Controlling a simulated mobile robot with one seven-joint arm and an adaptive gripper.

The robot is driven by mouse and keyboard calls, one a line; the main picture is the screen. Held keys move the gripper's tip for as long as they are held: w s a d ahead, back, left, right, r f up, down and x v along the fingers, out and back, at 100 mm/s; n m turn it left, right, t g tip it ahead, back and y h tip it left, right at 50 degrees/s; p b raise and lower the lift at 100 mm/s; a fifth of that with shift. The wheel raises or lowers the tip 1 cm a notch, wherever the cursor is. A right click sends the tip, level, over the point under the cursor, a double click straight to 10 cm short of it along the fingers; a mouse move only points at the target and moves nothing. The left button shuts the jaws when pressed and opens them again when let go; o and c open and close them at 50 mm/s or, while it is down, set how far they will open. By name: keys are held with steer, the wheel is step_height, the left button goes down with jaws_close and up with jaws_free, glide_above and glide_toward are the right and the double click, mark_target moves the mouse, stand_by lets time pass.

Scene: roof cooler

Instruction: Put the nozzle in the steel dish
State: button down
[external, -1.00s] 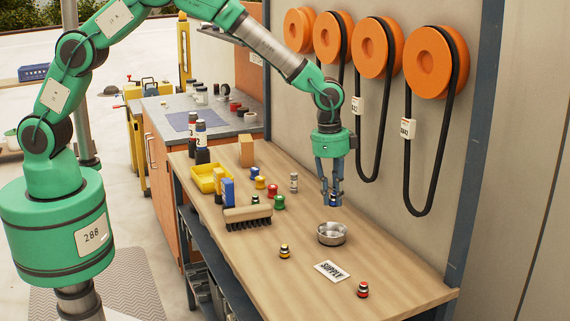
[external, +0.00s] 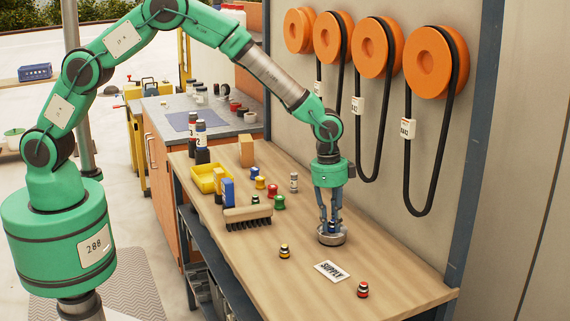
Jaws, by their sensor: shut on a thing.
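The steel dish (external: 332,240) is a small round metal bowl on the wooden workbench, right of the brush. My gripper (external: 331,229) points straight down over it, with its fingertips at or just inside the rim. It is shut on a small blue and dark piece, the nozzle (external: 332,226), mostly hidden between the fingers. I cannot tell whether the nozzle touches the dish bottom.
A brush (external: 248,218), a yellow tray (external: 211,179) and several small coloured pieces stand left of the dish. A black-and-yellow piece (external: 284,251), a SUPPLY card (external: 331,271) and a red piece (external: 363,290) lie nearer the front. The wall with orange reels (external: 428,62) rises behind.

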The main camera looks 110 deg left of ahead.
mark_target(332, 220)
steer(key=shift+f, duration=0.7)
steer(key=c, duration=1.5)
jaws_free()
steer(key=shift+r+p, duration=1.45)
steer(key=shift+r, duration=2.05)
